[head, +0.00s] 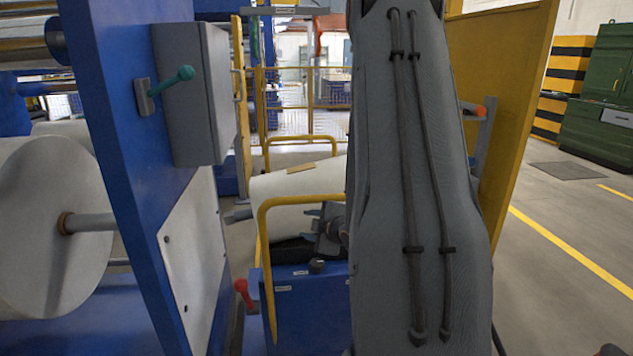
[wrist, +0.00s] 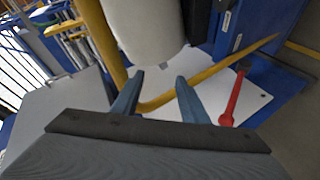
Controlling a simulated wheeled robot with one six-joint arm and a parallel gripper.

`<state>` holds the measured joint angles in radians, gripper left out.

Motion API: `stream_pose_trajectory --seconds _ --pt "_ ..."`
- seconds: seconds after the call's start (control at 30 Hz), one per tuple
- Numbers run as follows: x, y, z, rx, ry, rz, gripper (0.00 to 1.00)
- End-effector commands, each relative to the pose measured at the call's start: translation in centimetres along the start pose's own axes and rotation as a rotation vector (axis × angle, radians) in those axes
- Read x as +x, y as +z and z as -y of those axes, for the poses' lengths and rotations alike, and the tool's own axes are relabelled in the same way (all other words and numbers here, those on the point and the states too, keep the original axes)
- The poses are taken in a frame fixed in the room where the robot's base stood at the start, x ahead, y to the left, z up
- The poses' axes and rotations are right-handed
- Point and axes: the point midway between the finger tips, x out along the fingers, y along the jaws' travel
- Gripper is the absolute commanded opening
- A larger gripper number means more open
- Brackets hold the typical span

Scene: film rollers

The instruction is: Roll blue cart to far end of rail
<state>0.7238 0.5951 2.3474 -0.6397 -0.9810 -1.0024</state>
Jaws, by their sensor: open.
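The blue cart (head: 295,300) stands low in the middle of the head view, partly hidden behind my arm. A yellow handle (head: 264,245) rises from it, and a white roll (head: 280,195) lies behind the handle. My gripper (head: 306,226) is open and empty near the handle, partly hidden by my arm. In the wrist view, the open gripper (wrist: 159,76) has blue-grey fingers spread apart. The yellow handle (wrist: 111,45) bends close to the fingertips, and part of it shows in the gap between the fingers. I cannot tell whether they touch. The rail is not clearly visible.
A blue machine frame (head: 120,110) with a grey box (head: 190,95) and teal lever stands at the left. A red-knobbed lever (head: 243,290) sits beside the cart, also visible in the wrist view (wrist: 232,100). A yellow panel (head: 490,90) stands right. Floor beyond it is open.

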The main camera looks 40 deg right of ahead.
Motion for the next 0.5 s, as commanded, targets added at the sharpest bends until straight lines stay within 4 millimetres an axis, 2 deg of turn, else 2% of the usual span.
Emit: stream_pose_trajectory --seconds 0.03,0.2,0.37,0.5 --pt "-1.4 1.5 -1.4 -0.01 0.028 0.005 0.4" --pt "-4.0 4.7 -4.2 -0.069 0.113 -0.001 0.4" --pt "-3.8 5.8 -6.5 -0.21 0.188 -0.027 0.4" --pt "-2.4 5.2 -7.0 -0.293 0.214 -0.047 0.4"
